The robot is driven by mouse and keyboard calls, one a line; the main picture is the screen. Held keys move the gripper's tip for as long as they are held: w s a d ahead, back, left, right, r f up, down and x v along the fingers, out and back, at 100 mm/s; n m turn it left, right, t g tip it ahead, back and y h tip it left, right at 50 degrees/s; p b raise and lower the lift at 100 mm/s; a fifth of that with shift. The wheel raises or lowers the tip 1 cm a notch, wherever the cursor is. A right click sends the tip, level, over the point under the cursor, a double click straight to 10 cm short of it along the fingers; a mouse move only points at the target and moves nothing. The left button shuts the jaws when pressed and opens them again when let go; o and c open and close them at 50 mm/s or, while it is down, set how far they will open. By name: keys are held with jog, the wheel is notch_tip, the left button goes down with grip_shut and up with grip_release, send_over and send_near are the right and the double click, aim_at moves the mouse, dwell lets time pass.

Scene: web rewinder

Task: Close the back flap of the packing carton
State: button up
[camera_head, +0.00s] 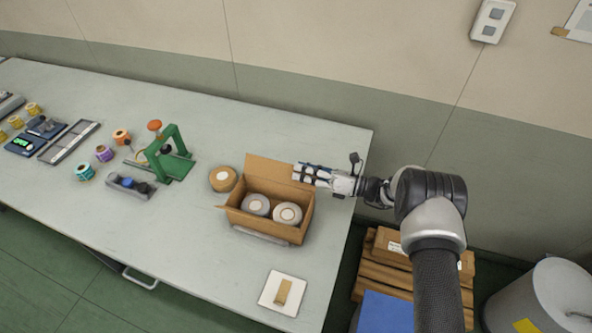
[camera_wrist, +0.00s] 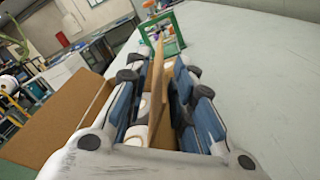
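The packing carton (camera_head: 262,227) stands open on the table and holds two pale rolls (camera_head: 288,214). Its back flap (camera_head: 262,172) stands raised along the far side. My gripper (camera_head: 301,172) is at the flap's right end, level with it, fingers pointing left. In the wrist view the flap (camera_wrist: 157,77) shows nearly edge-on between the two fingers of my gripper (camera_wrist: 158,85). The fingers are apart, with a visible gap between the flap and the left finger. Contact with the right finger cannot be told.
A tan roll (camera_head: 223,179) lies left of the carton, and a green stand (camera_head: 170,158) is farther left. A white plate with a tan block (camera_head: 283,291) lies in front. The table (camera_head: 190,240) is clear at front left. Brown boxes (camera_head: 382,268) are stacked beyond its right edge.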

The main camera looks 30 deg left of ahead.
aim_at(280, 172)
jog(key=shift+s+a, duration=0.15)
jog(key=shift+a, duration=1.25)
jog(key=shift+c, duration=0.3)
grip_shut()
